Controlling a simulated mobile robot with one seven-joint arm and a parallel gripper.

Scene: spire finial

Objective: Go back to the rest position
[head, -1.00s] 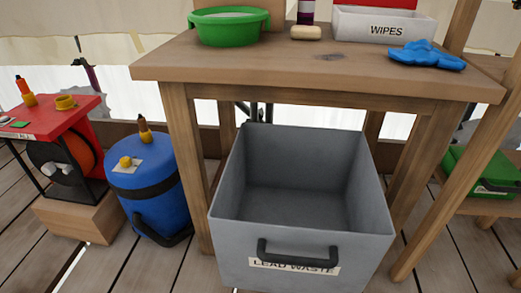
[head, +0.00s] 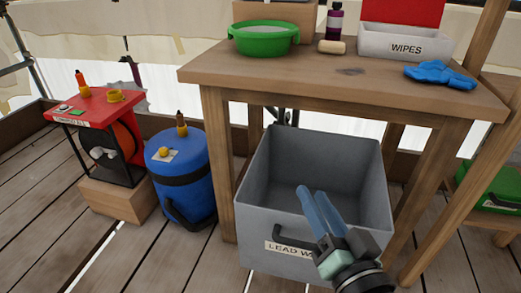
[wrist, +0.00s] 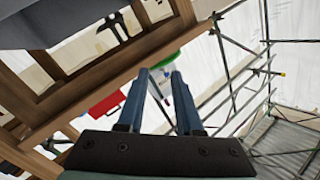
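My gripper (head: 311,190) is in the head view, in front of and over the grey lead waste bin (head: 258,200). Its two blue fingers stand apart with nothing between them. The wrist view also shows the gripper (wrist: 160,76) open and empty. The visible inside of the bin looks empty, though my gripper hides part of its front wall and label.
A wooden table (head: 340,77) stands behind the bin, bearing a green basin (head: 264,40), a wipes box (head: 403,43) and blue gloves (head: 440,75). A blue drum (head: 184,190) and a red-topped reel unit (head: 92,110) stand left. Floorboards at front left are clear.

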